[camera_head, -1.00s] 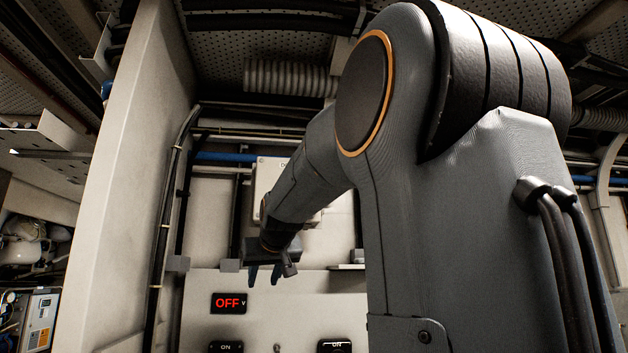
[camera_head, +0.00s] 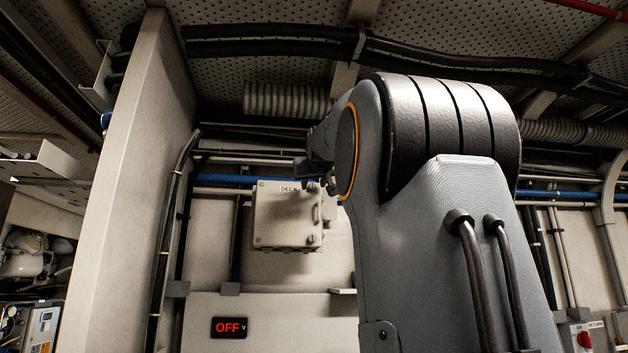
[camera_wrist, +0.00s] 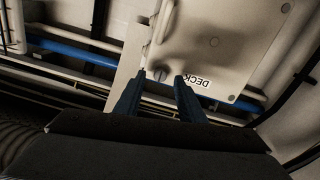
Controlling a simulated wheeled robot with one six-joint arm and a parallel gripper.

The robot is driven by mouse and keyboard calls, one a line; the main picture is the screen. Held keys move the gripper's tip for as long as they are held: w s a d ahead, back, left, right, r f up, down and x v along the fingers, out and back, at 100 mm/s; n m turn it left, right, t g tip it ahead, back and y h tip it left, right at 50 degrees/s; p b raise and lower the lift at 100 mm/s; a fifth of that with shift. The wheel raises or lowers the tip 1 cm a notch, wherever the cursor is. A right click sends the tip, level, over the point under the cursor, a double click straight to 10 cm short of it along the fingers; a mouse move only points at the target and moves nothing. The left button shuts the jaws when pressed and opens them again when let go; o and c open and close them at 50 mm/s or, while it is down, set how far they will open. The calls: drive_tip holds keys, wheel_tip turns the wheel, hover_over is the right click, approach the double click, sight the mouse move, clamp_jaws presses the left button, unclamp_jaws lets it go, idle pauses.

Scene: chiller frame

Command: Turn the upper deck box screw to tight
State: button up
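The deck box (camera_head: 286,216) is a pale wall box with a lid, a handle and a label partly readable as "DECK". It appears upside down in the wrist view (camera_wrist: 215,42). A round slotted upper screw (camera_wrist: 161,75) on the lid corner shows between and beyond my fingertips. My gripper (camera_wrist: 160,78) is open, with two blue fingers on either side of that screw in the picture. I cannot tell whether they touch it. In the head view, my gripper is mostly hidden by my arm at the box's upper right.
A blue pipe (camera_head: 228,179) and dark cables run behind and above the box. A pale partition (camera_head: 128,190) stands at the left. A panel with a red "OFF" display (camera_head: 228,327) lies below. A ribbed duct (camera_head: 287,100) hangs above.

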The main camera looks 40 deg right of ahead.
drive_tip(key=shift+x, duration=0.8)
clamp_jaws()
